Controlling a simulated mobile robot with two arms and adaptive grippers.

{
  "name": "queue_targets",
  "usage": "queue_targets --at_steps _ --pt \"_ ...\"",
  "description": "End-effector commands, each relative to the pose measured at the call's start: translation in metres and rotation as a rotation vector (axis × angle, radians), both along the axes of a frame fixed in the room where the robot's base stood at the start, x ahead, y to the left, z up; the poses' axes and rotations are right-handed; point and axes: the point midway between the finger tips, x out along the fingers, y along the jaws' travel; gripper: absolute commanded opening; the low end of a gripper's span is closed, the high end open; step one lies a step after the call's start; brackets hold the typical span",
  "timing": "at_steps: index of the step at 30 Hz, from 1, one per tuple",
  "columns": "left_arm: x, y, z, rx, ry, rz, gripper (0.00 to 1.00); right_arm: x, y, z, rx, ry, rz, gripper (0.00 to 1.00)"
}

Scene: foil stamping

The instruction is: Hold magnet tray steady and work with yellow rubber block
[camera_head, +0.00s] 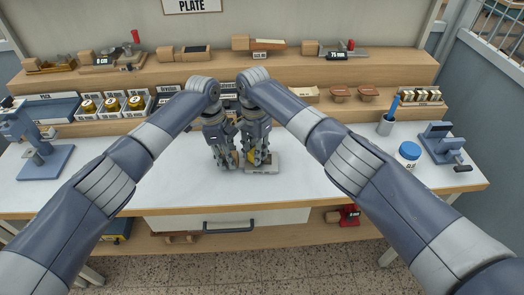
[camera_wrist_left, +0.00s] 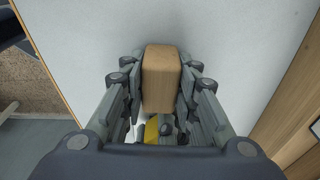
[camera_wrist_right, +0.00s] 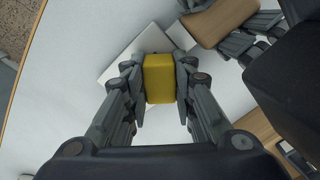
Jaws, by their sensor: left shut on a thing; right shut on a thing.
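My left gripper (camera_head: 230,160) is shut on a tan wooden block (camera_wrist_left: 161,75), apparently the handle of the magnet tray; this block also shows in the right wrist view (camera_wrist_right: 220,20). The light grey magnet tray (camera_head: 292,163) lies flat on the white worktop; its flat plate shows in the right wrist view (camera_wrist_right: 117,72). My right gripper (camera_head: 257,157) is shut on the yellow rubber block (camera_wrist_right: 159,78), over the plate. Whether the block touches the plate is hidden. The two grippers are close side by side.
A blue press (camera_head: 40,160) stands at the left and another blue device (camera_head: 442,145) at the right. A blue-lidded jar (camera_head: 408,154) and a grey cup (camera_head: 386,125) stand at the right. Wooden shelves (camera_head: 300,62) run behind. The worktop in front is clear.

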Motion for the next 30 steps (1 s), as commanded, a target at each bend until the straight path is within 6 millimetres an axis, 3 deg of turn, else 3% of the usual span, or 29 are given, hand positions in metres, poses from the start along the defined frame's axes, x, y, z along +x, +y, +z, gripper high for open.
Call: queue_targets --at_steps 4,11,30 --pt "-0.001 -0.001 0.0 -0.001 0.001 -0.002 0.04 0.0 0.013 -0.001 0.004 0.0 0.003 0.05" --pt "-0.001 -0.004 0.0 -0.004 0.0 -0.007 0.04 0.0 0.018 0.001 0.009 -0.001 0.007 0.05" --pt "0.0 -0.001 0.0 -0.002 -0.001 -0.001 0.04 -0.003 -0.023 0.0 0.003 0.001 0.002 0.05"
